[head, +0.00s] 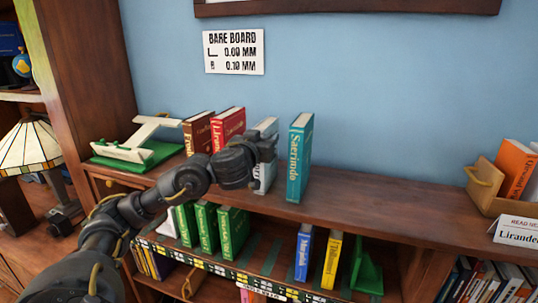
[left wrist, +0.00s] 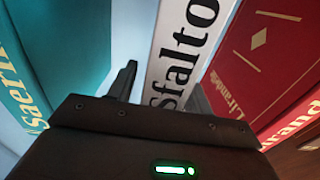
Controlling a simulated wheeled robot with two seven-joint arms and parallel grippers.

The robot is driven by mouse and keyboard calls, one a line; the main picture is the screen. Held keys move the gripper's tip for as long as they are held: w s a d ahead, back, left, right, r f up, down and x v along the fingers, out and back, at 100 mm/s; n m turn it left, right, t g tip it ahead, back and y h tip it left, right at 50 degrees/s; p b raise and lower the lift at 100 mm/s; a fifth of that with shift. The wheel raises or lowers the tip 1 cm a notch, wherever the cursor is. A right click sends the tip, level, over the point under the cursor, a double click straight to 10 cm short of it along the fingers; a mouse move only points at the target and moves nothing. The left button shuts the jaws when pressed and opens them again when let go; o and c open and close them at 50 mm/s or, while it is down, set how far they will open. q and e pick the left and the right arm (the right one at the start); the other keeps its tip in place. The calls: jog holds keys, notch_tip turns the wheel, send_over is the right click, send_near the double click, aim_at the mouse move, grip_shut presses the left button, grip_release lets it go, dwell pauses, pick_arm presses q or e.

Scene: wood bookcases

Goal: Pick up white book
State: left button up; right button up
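The white book (head: 264,178) stands upright on the top shelf, between the teal book (head: 300,160) and the red book (head: 228,128). My left gripper (head: 268,146) is in front of it and hides its middle in the head view. In the left wrist view the white spine with dark lettering (left wrist: 183,45) rises between my two fingers. One finger is on each side of the book, with a small gap at the left finger. The left gripper (left wrist: 163,92) looks open around the book. My right gripper is out of view.
A brown book (head: 197,132) stands left of the red one, beside a white and green stand (head: 135,148). The top shelf is clear right of the teal book up to a wooden box (head: 482,190). Green books (head: 207,226) stand on the shelf below.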

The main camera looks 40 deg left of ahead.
pick_arm(q)
jog(key=shift+s+a, duration=0.1)
jog(key=shift+a, duration=0.05)
jog(key=shift+c, duration=1.1)
jog(key=shift+f, duration=0.1)
jog(key=shift+c, duration=1.2)
jog(key=shift+w, duration=0.25)
grip_shut()
